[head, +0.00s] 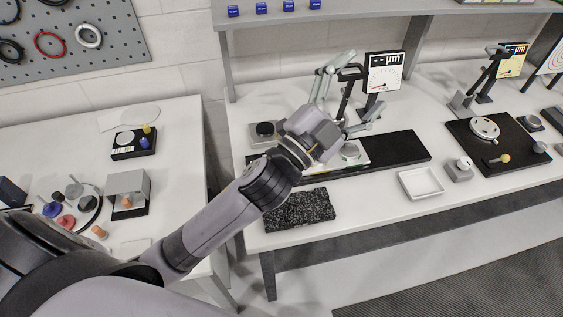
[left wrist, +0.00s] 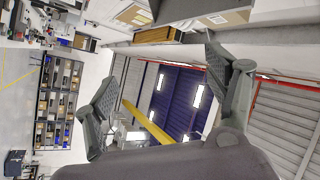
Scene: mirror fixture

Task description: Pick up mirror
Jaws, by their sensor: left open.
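My left gripper (head: 362,83) is open and empty over the middle bench, with its fingers spread in front of the dial stand. The left wrist view also shows its two fingers (left wrist: 165,95) apart with nothing between them. I cannot tell for sure which piece is the mirror. A small round silver piece (head: 350,151) sits on the long black base (head: 398,150), below the gripper and partly behind it. Another pale disc (head: 125,138) lies in a small black fixture (head: 134,153) on the left table. My right gripper is not in view.
A dial gauge marked µm (head: 384,72) stands close behind the gripper. A dark speckled block (head: 300,210) lies at the bench's front edge. A white tray (head: 421,182) sits to the right. A black plate (head: 500,157) bears a silver disc farther right.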

